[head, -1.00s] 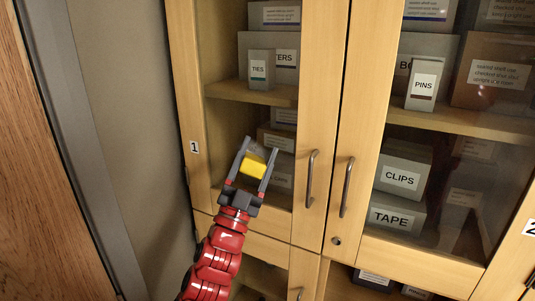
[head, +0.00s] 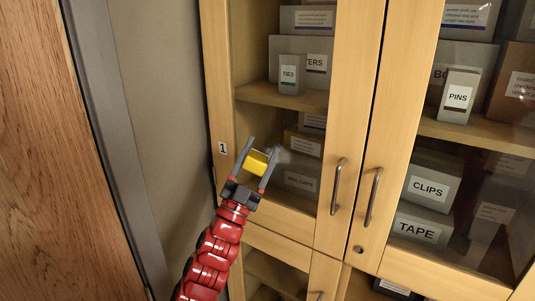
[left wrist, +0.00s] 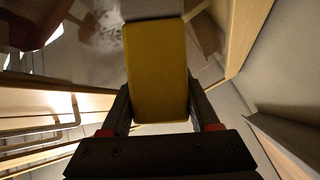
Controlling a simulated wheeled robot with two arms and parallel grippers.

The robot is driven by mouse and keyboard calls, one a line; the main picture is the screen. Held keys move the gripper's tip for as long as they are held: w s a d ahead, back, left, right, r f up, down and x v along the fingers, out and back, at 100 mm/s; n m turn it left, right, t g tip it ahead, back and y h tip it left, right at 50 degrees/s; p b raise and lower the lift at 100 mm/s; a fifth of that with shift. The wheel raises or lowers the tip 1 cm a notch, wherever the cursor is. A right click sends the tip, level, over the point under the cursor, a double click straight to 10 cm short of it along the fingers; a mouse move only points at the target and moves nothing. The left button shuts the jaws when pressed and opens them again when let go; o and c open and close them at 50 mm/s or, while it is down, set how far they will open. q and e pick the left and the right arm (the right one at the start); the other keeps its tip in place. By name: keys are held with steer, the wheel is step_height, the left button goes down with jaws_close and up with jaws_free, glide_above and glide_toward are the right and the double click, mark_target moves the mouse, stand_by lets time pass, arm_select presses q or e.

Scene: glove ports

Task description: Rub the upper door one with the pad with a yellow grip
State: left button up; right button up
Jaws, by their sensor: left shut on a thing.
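My left gripper (head: 257,168) is shut on the yellow grip (head: 257,163) of the pad, in front of the lower left part of upper door one (head: 224,110). This door has a wooden frame, a glass pane and a "1" label. A pale smudge (head: 281,156) shows on the pane just right of the grip. In the left wrist view the yellow grip (left wrist: 158,75) stands between the fingers, with the grey pad (left wrist: 150,9) at its far end. The smudge (left wrist: 100,32) lies beside it. I cannot tell whether the pad touches the glass. My right gripper is out of view.
Metal handles (head: 338,186) (head: 372,197) stand out from the meeting edges of the two upper doors. Labelled boxes (head: 291,75) sit on shelves behind the glass. A bare wall (head: 160,120) and a wooden panel (head: 50,170) are to the left.

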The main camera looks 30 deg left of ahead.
arm_select(q)
steer(key=shift+w+a, duration=0.1)
steer(key=shift+a, duration=1.05)
steer(key=shift+r+p, duration=0.45)
steer(key=shift+r, duration=0.15)
steer(key=shift+d+f+b, duration=0.1)
steer(key=shift+d+b, duration=0.35)
steer(key=shift+d, duration=0.2)
steer(key=shift+d+b, duration=0.65)
steer(key=shift+d, duration=0.55)
steer(key=shift+s+d, duration=0.2)
steer(key=shift+d, duration=0.1)
steer(key=shift+d+b, duration=2.45)
steer(key=shift+d, duration=1.45)
steer(key=shift+a+r+p, duration=0.25)
steer(key=shift+a+p, duration=0.4)
steer(key=shift+a, duration=0.7)
steer(key=shift+a+r+p, duration=0.2)
steer(key=shift+a+p, duration=0.5)
steer(key=shift+a, duration=0.7)
steer(key=shift+a+r+p, duration=0.25)
steer(key=shift+a+p, duration=0.4)
steer(key=shift+a, duration=0.7)
steer(key=shift+w+a+r+p, duration=0.15)
steer(key=shift+a+p, duration=0.5)
steer(key=shift+a, duration=1.3)
